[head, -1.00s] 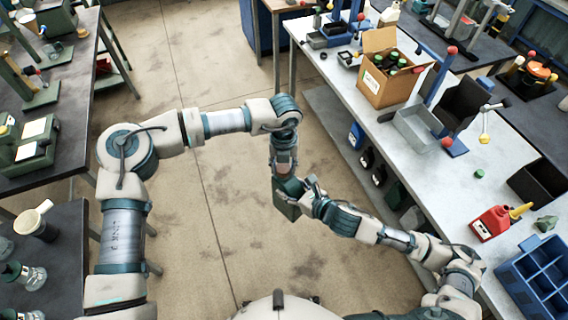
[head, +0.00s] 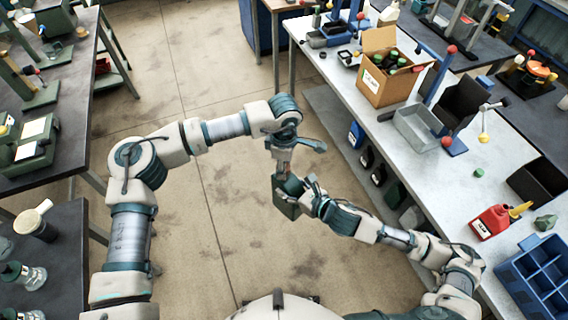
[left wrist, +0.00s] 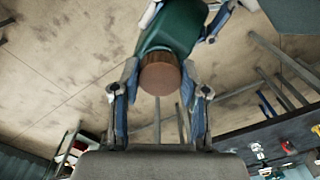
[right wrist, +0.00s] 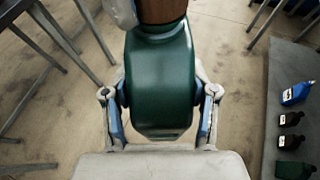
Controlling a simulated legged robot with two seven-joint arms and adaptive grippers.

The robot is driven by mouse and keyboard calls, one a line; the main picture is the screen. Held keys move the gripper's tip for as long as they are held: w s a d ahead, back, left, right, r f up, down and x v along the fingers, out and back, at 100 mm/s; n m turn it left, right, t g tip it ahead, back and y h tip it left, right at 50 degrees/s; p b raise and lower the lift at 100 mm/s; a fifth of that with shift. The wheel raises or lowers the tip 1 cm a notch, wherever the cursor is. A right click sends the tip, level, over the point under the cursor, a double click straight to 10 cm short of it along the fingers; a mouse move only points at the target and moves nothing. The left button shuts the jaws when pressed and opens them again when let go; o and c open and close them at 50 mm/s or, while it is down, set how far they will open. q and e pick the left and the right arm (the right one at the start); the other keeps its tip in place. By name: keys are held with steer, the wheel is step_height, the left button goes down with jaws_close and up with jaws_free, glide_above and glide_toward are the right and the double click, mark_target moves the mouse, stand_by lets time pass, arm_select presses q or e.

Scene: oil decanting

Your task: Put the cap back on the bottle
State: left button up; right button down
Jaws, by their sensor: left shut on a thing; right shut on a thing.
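The dark green bottle (head: 287,198) is held in the air over the floor, in front of the long bench. My right gripper (head: 310,194) is shut around its body; in the right wrist view the bottle (right wrist: 160,80) sits between the two fingers (right wrist: 160,108). The brown cap (left wrist: 160,76) is at the bottle's neck end, between the fingertips of my left gripper (left wrist: 160,72), which is shut on it. In the right wrist view the cap (right wrist: 162,10) meets the bottle top. I cannot tell whether it is screwed down; the neck is hidden.
The long bench (head: 440,190) on the right holds a cardboard box (head: 385,85) of bottles, a metal tray (head: 415,128), a small green cap (head: 479,173), a red can (head: 490,222) and a blue crate (head: 540,280). Several bottles stand on its lower shelf. The floor around my grippers is clear.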

arm_select(q)
steer(key=o, duration=1.3)
steer(key=shift+w+a, duration=0.15)
steer(key=shift+w, duration=0.1)
steer(key=shift+s, duration=0.1)
steer(key=shift+r, duration=2.3)
steer(key=shift+c, duration=0.3)
steer(key=n, duration=0.2)
steer(key=r+n, duration=0.1)
steer(key=n, duration=0.1)
steer(key=r+n, duration=0.1)
steer(key=n, duration=0.3)
steer(key=r+n, duration=0.1)
steer(key=n, duration=0.2)
steer(key=shift+r+n, duration=0.2)
steer(key=shift+n, duration=0.1)
